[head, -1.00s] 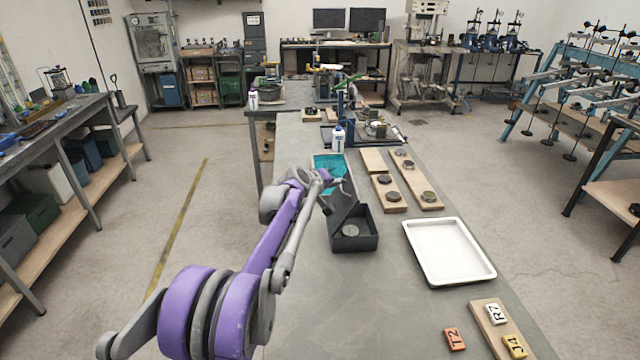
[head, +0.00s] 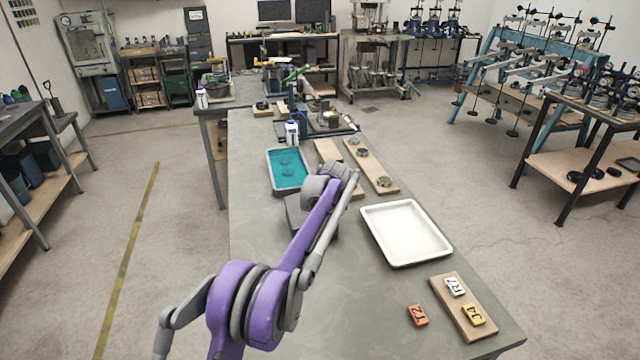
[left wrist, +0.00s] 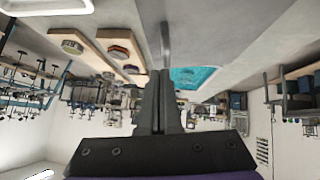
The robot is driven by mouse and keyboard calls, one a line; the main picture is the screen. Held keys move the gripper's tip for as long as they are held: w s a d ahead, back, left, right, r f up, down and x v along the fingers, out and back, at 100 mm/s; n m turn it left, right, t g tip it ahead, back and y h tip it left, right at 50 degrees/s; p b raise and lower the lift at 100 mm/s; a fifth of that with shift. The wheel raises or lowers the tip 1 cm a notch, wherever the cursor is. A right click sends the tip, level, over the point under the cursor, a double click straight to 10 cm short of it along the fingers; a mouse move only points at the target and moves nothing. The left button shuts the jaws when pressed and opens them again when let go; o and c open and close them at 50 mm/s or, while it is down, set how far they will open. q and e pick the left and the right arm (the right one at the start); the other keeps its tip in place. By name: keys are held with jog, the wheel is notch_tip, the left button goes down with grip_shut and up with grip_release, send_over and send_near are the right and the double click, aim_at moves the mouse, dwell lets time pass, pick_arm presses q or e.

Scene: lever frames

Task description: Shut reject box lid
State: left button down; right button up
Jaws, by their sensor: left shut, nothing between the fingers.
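The reject box (head: 295,214) stands on the bench in the head view, mostly hidden behind my left arm. Only a dark grey part of it shows at the arm's left side, and I cannot tell whether its lid is up or down. My left gripper (left wrist: 164,74) shows in the left wrist view with its fingers together and nothing seen between them. In the head view the gripper itself is hidden behind my arm. My right gripper is in neither view.
A teal-filled tray (head: 287,180) lies behind the box, with a white bottle (head: 292,132) beyond it. Wooden boards with round pieces (head: 372,168) and a white tray (head: 406,234) lie to the right.

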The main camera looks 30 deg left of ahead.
pick_arm(q)
jog(key=shift+w+d+f, duration=0.2)
jog(key=shift+d+f, duration=0.05)
jog(key=shift+f, duration=0.35)
jog(key=shift+w+d+f, duration=0.2)
jog(key=shift+d+f, duration=0.05)
jog(key=shift+f, duration=0.4)
